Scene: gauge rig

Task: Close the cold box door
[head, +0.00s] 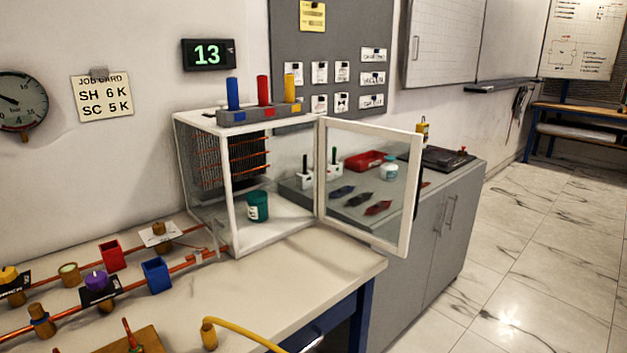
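The cold box (235,247) is a white-framed box with clear walls on the bench, in the middle of the head view. Its door (410,190), a white frame with a clear pane, stands wide open. It is hinged at the box's right front edge and swings out to the right, past the bench's right end. A teal jar (257,207) stands inside the box, and a copper coil (250,155) shows at its back. My gripper is not in view.
A rack with blue, red and yellow cylinders (263,92) sits on the box. Copper pipes with valves and red and blue blocks (156,274) lie left. A yellow hose (240,331) crosses the bench front. A grey cabinet (440,235) stands behind the door. Floor at right is clear.

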